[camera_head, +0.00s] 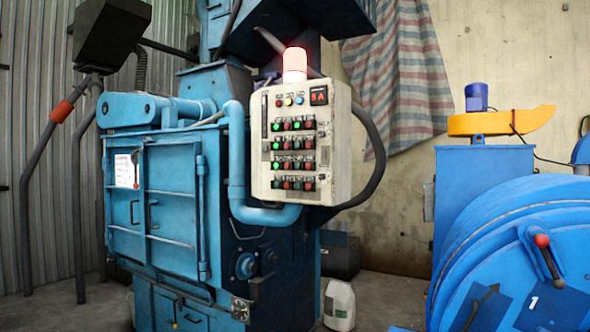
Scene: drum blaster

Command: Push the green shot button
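A beige control panel (342,145) hangs on the front right of the blue blasting machine (175,180). Its face carries several rows of small green and red buttons (293,143). The labels are too small to read, so I cannot tell which green button is the shot button. Small red, yellow and blue lamps (288,101) sit above the rows, beside a red-lit display (318,96). A beacon (295,65) on top of the panel glows red. Neither of my grippers is in view.
A blue drum machine (520,250) with a red-knobbed lever stands at the right. A white canister (339,305) is on the floor below the panel. Blue pipe (237,150) and a dark hose (376,150) run beside the panel. Some floor between the machines is clear.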

